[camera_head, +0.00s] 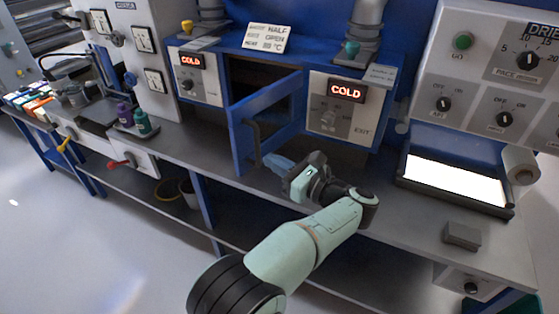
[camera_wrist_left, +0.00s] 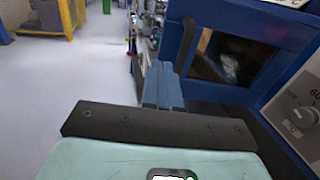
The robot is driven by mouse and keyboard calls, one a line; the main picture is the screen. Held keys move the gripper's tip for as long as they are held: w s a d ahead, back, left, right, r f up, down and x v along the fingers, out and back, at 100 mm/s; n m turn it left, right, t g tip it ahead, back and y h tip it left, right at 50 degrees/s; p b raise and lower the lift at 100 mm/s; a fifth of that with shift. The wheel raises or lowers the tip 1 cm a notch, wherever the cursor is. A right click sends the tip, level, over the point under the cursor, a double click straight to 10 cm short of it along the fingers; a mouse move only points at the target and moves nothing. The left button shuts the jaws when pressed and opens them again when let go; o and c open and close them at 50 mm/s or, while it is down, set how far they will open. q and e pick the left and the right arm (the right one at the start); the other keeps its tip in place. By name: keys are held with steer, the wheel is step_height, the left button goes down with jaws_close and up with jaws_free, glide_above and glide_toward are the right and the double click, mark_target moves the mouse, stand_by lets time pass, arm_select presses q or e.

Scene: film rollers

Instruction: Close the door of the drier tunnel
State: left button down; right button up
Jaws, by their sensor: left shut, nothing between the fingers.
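The drier tunnel door (camera_head: 268,96) is a blue frame with a window, and it stands swung open, out from the front of the blue drier tunnel (camera_head: 310,52). Its dark upright handle (camera_head: 253,143) is on the side facing me. My left gripper (camera_head: 272,160) is shut and empty, just right of the door's lower part and above the bench; I cannot tell whether it touches the door. In the left wrist view the shut blue-grey fingers (camera_wrist_left: 160,84) point forward, and a blue frame with a window (camera_wrist_left: 250,22) fills the upper right. My right gripper is out of view.
Panels with red COLD displays flank the opening; the right one (camera_head: 345,95) is marked EXIT. A lit light table (camera_head: 455,182) and a small grey block (camera_head: 462,235) lie right on the bench. Purple and green bottles (camera_head: 142,122) stand left of the door. Bench before the door is mostly clear.

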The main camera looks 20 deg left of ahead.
mark_target(232, 139)
arm_select(q)
steer(key=p+x, duration=0.2)
steer(key=x, duration=0.8)
steer(key=shift+w+a+f, duration=0.1)
steer(key=shift+w+a, duration=0.05)
steer(key=shift+a, duration=0.1)
